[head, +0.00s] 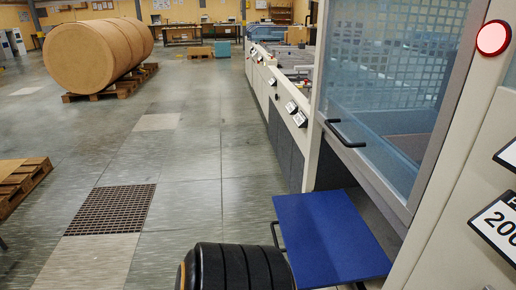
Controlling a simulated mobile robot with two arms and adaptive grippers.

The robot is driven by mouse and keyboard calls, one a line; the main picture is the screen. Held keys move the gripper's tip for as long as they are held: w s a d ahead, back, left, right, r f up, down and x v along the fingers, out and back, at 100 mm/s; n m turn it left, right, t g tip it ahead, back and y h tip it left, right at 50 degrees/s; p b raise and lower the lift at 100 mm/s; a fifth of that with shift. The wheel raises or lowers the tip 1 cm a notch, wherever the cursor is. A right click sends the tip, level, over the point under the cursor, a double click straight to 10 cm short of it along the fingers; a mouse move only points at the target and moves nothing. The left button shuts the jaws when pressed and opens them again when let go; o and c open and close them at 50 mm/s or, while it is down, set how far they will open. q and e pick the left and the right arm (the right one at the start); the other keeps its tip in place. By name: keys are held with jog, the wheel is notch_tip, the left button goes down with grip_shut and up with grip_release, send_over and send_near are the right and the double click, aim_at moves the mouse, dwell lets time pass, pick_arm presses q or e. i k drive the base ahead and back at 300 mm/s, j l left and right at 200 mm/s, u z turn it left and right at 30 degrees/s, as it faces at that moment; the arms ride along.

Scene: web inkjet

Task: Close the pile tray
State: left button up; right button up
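The pile tray appears to be the flat blue panel (328,237) at the lower right of the head view. It sticks out from the side of the tall machine (432,100) over the aisle, so it stands open. A dark handle (277,236) shows at its left edge. The tray's right side meets the opening below the machine's glazed door; how far it reaches inside is hidden. Neither of my grippers is in view.
The glazed door has a black bar handle (345,134) above the tray. A long row of machine units (283,100) runs back along the right. A large brown roll (98,52) lies on a pallet (112,86) at the far left. Another pallet (20,180) stands at the left edge. The middle floor is clear.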

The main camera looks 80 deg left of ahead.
aim_at(328, 243)
jog(key=u, duration=2.1)
